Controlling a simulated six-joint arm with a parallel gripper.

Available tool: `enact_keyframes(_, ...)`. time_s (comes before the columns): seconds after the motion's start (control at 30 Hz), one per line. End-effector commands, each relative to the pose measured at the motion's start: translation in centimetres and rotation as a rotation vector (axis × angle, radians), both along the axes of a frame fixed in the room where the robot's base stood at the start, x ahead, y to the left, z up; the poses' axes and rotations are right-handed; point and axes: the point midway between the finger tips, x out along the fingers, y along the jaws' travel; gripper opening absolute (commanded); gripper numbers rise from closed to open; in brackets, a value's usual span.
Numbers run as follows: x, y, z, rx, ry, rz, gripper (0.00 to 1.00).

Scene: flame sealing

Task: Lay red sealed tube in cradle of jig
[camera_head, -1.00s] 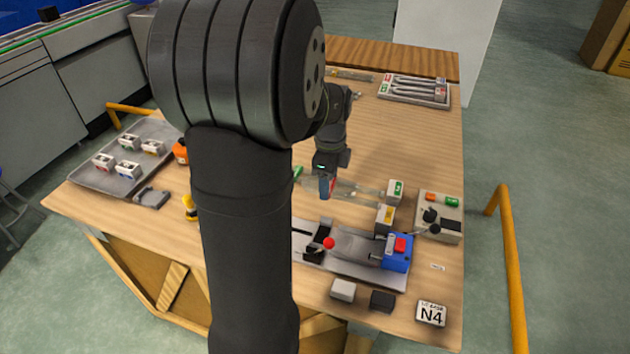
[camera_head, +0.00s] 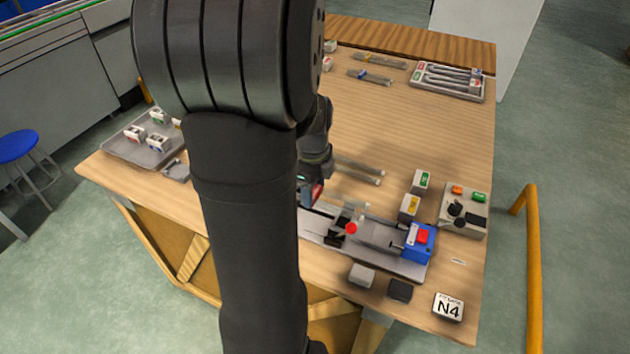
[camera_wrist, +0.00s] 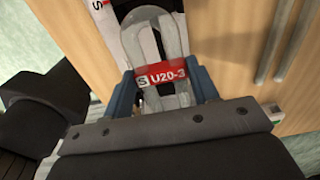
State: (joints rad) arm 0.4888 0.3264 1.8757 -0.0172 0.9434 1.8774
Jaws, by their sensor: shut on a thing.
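In the wrist view, my gripper (camera_wrist: 165,92) is shut on a clear tube (camera_wrist: 152,28) with a red label reading "S U20-3". The tube's rounded end points away from the wrist between the blue fingers. In the head view, my gripper (camera_head: 311,196) is low at the left part of the jig (camera_head: 376,236). The jig is a long grey plate with a red-knobbed lever (camera_head: 351,228) and a blue block with a red button (camera_head: 419,243). My arm hides the plate's left end and most of the tube. I cannot tell whether the tube touches the cradle.
Small labelled blocks (camera_head: 410,206) and a control box (camera_head: 463,213) stand right. A tray of tubes (camera_head: 449,82) is far right. A grey block (camera_head: 361,275) and a dark block (camera_head: 400,289) sit in front.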

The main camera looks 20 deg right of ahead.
Motion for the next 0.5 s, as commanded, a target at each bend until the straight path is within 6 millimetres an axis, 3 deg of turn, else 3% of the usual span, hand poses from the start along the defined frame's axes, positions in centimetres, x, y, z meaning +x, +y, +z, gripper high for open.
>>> enact_keyframes(0.5,0.0,0.0,-3.8,0.000,0.000,0.000,0.30)
